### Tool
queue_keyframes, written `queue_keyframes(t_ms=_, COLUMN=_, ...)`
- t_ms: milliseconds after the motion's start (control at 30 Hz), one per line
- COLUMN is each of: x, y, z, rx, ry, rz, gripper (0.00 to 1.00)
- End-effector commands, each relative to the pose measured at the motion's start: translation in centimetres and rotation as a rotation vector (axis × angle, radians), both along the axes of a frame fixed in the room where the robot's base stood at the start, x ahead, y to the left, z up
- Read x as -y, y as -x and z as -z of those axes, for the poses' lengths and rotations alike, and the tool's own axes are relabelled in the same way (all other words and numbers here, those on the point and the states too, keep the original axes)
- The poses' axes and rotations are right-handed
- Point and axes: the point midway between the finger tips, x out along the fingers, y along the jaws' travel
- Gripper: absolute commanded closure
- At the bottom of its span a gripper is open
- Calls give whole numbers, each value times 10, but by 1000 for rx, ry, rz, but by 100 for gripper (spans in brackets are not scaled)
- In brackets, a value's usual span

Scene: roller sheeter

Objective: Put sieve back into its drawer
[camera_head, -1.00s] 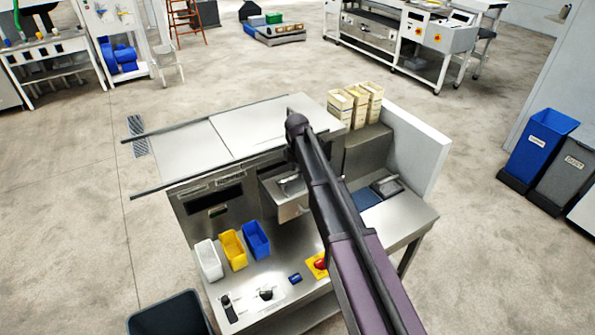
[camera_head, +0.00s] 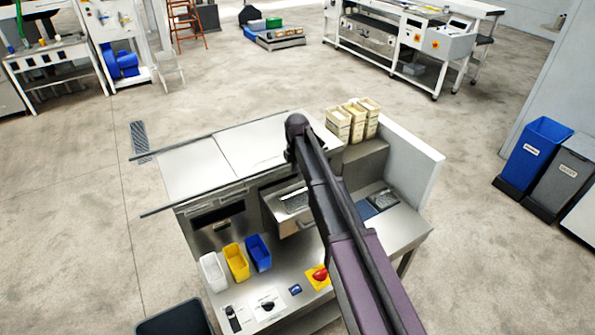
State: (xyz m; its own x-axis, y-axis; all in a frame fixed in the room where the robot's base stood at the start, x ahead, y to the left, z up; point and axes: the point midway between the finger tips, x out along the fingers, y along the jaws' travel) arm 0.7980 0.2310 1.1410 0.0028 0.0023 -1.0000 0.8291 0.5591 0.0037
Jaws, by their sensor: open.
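An open metal drawer (camera_head: 273,208) juts from the front of the steel sheeter bench, just left of my arm. A grey, mesh-like flat piece (camera_head: 295,201) shows inside it. It may be the sieve, but it is too small to be sure, and my arm covers the drawer's right side. My arm reaches up from the bottom right and bends at a dark joint above the bench. My gripper is hidden behind the arm, so its place relative to the drawer does not show.
White, yellow and blue bins (camera_head: 236,262) stand on the lower counter beside switches and a red button (camera_head: 320,274). Flat dark trays (camera_head: 382,199) lie right of my arm. Cream boxes (camera_head: 352,120) stand behind.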

Motion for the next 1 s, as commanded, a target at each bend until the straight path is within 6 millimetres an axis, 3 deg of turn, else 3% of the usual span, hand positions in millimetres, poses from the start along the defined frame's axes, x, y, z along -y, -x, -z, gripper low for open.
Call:
queue_keyframes(t_ms=233, x=0, y=0, z=-12, rx=0, ry=0, rz=0, gripper=46)
queue_keyframes(t_ms=1000, x=-1, y=0, z=-13, rx=0, ry=0, rz=-1, gripper=46)
